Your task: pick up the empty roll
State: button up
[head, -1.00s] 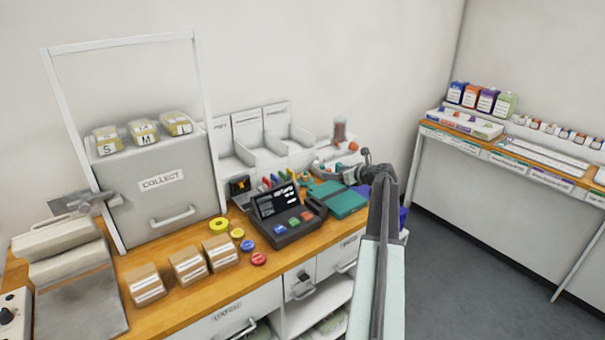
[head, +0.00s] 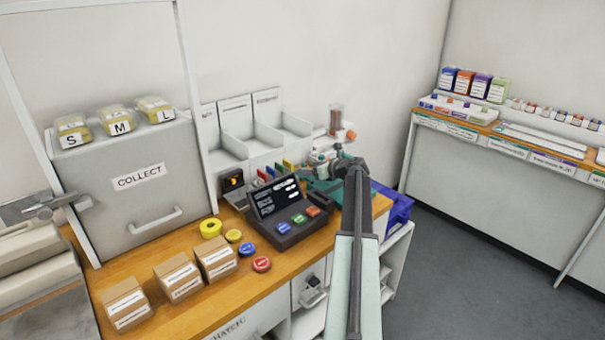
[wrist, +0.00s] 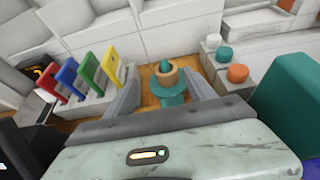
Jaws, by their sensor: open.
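A brown cardboard ring (wrist: 166,79), which looks like the empty roll, sits around a teal post on a round teal base (wrist: 168,96) in the wrist view. My gripper (wrist: 164,85) is open, with one grey finger on each side of the base and the ring between them in the picture. I cannot tell whether the fingers touch it. In the head view my arm reaches over the right end of the wooden counter (head: 203,300), and I cannot make out the ring there.
A rack of yellow, blue, green and red tags (wrist: 90,80) stands left of my gripper. A teal block (wrist: 289,93) and orange and teal capped containers (wrist: 237,77) are on the right. In the head view, a dark terminal (head: 283,212) stands left of my arm and a blue bin (head: 399,212) right.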

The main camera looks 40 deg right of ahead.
aim_at(305, 167)
jog(key=shift+w+d+f, duration=0.4)
jog(key=shift+w, duration=0.3)
jog(key=b+x, duration=0.1)
jog(key=x, duration=0.1)
jog(key=b+x, duration=0.1)
jog(key=x, duration=0.1)
jog(key=shift+w+d+f, duration=0.1)
jog(key=shift+w+d, duration=0.15)
jog(key=shift+s, duration=0.1)
grip_shut()
